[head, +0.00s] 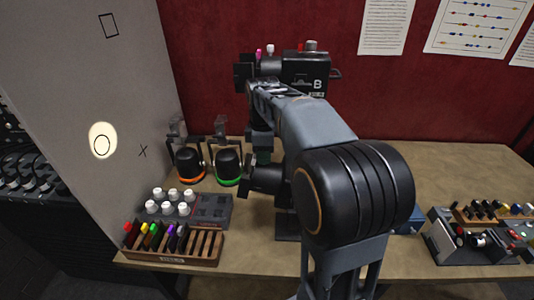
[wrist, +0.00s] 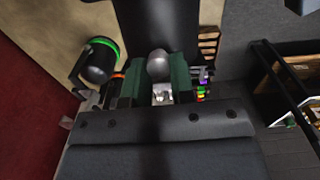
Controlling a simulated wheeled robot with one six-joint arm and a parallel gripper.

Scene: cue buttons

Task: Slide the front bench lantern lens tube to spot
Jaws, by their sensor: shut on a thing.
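The front bench lantern (head: 266,180) is a black body on the bench, partly hidden behind my arm. In the wrist view its black part (wrist: 155,22) runs up from my gripper. My gripper (wrist: 158,80) has green-padded fingers shut on a rounded grey knob (wrist: 158,64), which appears to belong to the lens tube. In the head view the fingers are mostly hidden by my arm. A bright, fairly sharp-edged oval patch of light (head: 103,128) lies on the grey wall around a drawn circle. A drawn rectangle (head: 109,26) and a drawn cross (head: 143,151) are unlit.
Black lamps with an orange ring (head: 190,165) and a green ring (head: 228,166) stand left of the lantern. A white-knob panel (head: 212,208) and a wooden rack (head: 172,245) are in front. A device marked B (head: 305,72) stands behind; a switch box (head: 470,238) is right.

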